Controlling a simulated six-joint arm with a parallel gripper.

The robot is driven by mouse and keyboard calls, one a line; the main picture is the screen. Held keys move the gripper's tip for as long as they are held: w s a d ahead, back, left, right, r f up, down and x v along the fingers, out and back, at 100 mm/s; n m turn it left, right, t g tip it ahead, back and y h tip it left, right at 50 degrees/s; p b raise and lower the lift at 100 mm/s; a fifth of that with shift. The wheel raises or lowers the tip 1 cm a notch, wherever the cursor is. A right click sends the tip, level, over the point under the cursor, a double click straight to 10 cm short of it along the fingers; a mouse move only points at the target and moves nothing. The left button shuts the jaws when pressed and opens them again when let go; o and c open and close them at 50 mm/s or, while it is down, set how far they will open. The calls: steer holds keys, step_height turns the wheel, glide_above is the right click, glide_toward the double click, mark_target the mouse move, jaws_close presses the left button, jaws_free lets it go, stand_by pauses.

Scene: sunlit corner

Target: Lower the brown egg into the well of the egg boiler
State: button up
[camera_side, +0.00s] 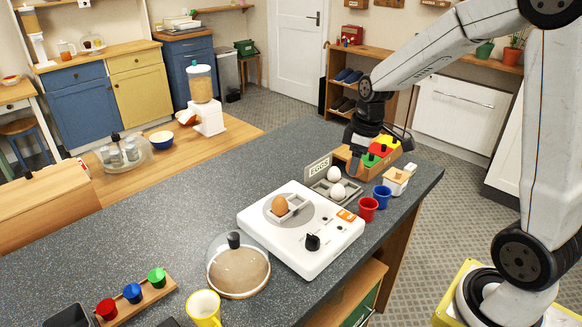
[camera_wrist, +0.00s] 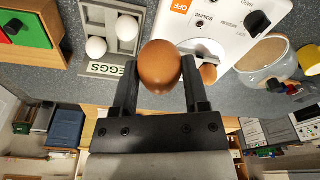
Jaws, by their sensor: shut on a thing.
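My gripper (camera_wrist: 160,85) is shut on a brown egg (camera_wrist: 160,66), held between its two fingers in the wrist view. In the side view my gripper (camera_side: 358,158) is at the far end of the counter, behind the egg tray, and I cannot make out the held egg there. The white egg boiler (camera_side: 310,245) stands left of my gripper, with a round grey plate and a black knob. Another brown egg (camera_side: 279,205) sits on that plate at a pale holder; it also shows, partly hidden by a finger, in the wrist view (camera_wrist: 208,74).
The grey egg tray (camera_wrist: 124,28) holds two white eggs (camera_wrist: 96,47) beside an EGGS sign (camera_side: 318,168). A wooden box with coloured blocks (camera_side: 378,152), red cup (camera_side: 368,208) and blue cup (camera_side: 382,196) stand near. A glass dome (camera_side: 238,268) lies left of the boiler.

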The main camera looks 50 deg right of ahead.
steer(key=shift+w+a+f, duration=0.7)
steer(key=shift+w+a, duration=0.65)
steer(key=shift+w, duration=0.4)
steer(key=shift+w+a+f, duration=0.75)
steer(key=shift+w+a, duration=0.65)
steer(key=shift+w, duration=0.35)
steer(key=shift+w+a+f, duration=0.7)
steer(key=shift+w+a, duration=0.65)
steer(key=shift+w, duration=0.4)
steer(key=shift+f, duration=2.6)
steer(key=o, duration=0.9)
steer(key=shift+c, duration=0.2)
